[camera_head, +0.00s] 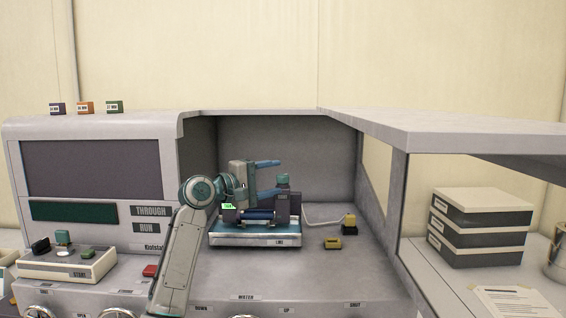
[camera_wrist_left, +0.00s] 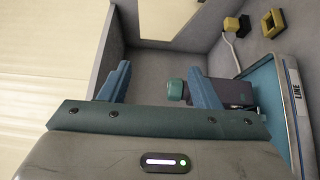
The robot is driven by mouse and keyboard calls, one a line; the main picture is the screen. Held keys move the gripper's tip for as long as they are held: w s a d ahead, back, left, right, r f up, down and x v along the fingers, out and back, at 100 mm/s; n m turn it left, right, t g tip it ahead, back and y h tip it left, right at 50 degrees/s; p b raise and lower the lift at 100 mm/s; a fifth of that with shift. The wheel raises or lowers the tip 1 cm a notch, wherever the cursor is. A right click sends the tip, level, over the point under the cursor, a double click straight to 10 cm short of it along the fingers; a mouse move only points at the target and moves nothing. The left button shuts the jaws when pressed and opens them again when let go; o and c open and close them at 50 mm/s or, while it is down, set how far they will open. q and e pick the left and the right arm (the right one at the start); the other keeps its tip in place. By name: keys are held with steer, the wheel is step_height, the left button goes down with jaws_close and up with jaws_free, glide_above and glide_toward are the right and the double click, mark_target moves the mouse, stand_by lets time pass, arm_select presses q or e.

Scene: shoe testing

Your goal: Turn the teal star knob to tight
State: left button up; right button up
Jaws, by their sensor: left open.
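The teal knob (camera_head: 283,180) stands on a dark block of the device with the LINE label (camera_head: 279,241), inside the grey bay. It also shows in the left wrist view (camera_wrist_left: 175,89), near the right-hand finger. My left gripper (camera_head: 277,177) reaches in from the left with its two blue fingers apart, one above the other, beside the knob. In the left wrist view the open jaws (camera_wrist_left: 158,72) hold nothing. Whether a finger touches the knob I cannot tell. The knob's markings are too small to read. My right gripper is not in view.
A yellow clamp-like block (camera_head: 332,243) lies right of the device. A yellow and black plug (camera_head: 349,224) with a pale cable stands near the bay's right wall (camera_head: 377,215). A control box (camera_head: 68,264) is at left, and stacked boxes (camera_head: 480,228) are at right.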

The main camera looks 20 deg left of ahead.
mark_target(278, 179)
arm_select(q)
steer(key=w+a+f+n+t+y+p, duration=0.15)
steer(key=n+p, duration=0.35)
steer(key=n, duration=0.5)
steer(key=s+a+f+n+y+p, duration=0.1)
steer(key=a+n+y+p, duration=0.2)
steer(key=n, duration=0.7)
steer(key=shift+h, duration=0.75)
steer(key=p+x, duration=0.1)
steer(key=x, duration=0.2)
steer(key=p+x, duration=0.2)
steer(key=x, duration=0.1)
steer(key=p+x, duration=0.1)
steer(key=x, duration=0.2)
steer(key=shift+w+p, duration=0.4)
steer(key=shift+w, duration=0.1)
steer(key=shift+w+d+f, duration=0.1)
steer(key=shift+w+d, duration=0.15)
steer(key=shift+w, duration=0.35)
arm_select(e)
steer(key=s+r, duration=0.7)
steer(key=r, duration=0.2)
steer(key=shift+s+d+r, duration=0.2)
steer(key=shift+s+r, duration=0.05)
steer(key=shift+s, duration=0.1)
arm_select(q)
steer(key=shift+c, duration=0.3)
